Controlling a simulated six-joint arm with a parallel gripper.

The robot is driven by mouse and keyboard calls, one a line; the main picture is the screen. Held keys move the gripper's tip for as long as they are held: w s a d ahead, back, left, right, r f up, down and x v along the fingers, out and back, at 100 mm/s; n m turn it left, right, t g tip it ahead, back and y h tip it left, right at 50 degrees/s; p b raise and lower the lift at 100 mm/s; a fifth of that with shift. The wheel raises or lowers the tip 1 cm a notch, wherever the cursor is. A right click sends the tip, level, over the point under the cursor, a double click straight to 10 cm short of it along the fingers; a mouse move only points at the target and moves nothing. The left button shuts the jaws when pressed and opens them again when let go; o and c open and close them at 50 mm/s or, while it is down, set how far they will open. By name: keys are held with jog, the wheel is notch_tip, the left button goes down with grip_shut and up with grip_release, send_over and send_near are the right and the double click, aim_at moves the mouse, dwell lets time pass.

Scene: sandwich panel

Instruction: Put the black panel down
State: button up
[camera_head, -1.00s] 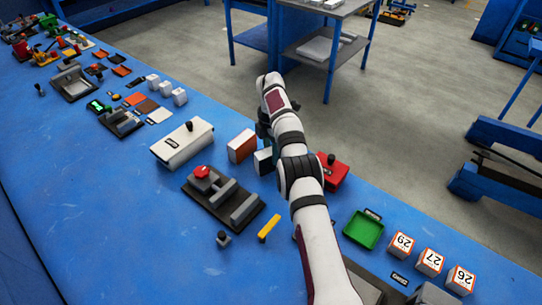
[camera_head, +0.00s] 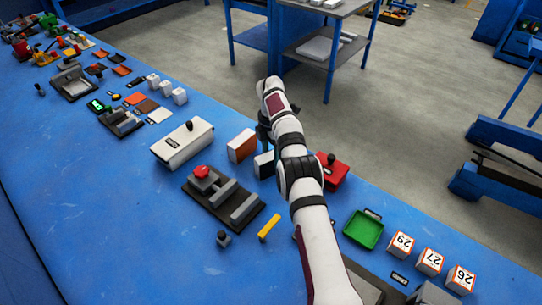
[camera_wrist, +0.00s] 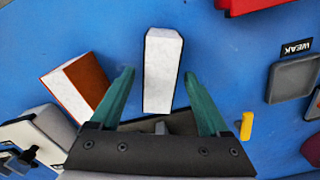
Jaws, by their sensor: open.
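The panel with a black face and white sides (camera_head: 264,165) stands upright on the blue table, partly hidden behind my arm in the head view. In the wrist view its white top (camera_wrist: 162,70) shows with thin dark edges, between and beyond my fingers. My gripper (camera_wrist: 158,77) is open, with a teal finger on each side of the panel and blue table visible in the gaps. Nothing is held. In the head view the gripper is mostly hidden by the arm.
An orange-brown and white panel (camera_head: 241,146) stands close on the left. A red box (camera_head: 331,171) is to the right. A dark fixture with a red knob (camera_head: 222,197), a yellow bar (camera_head: 269,228) and a green tray (camera_head: 363,230) lie nearer. The front left table is clear.

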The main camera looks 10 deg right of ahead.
aim_at(271, 156)
notch_tip(271, 156, up, 5)
jog(key=shift+s+r, duration=0.1)
jog(key=shift+r, duration=0.1)
jog(key=s+r+m, duration=1.2)
jog(key=s+r, duration=0.3)
jog(key=r, duration=0.1)
jog(key=s+f+m+y, duration=0.1)
jog(key=s+f+m, duration=0.1)
jog(key=s+m, duration=0.6)
jog(key=s+f+m, duration=0.2)
jog(key=s+m, duration=0.6)
jog(key=s, duration=1.4)
jog(key=shift+a+f+y, duration=0.3)
jog(key=shift+f+y, duration=0.05)
jog(key=shift+y, duration=0.05)
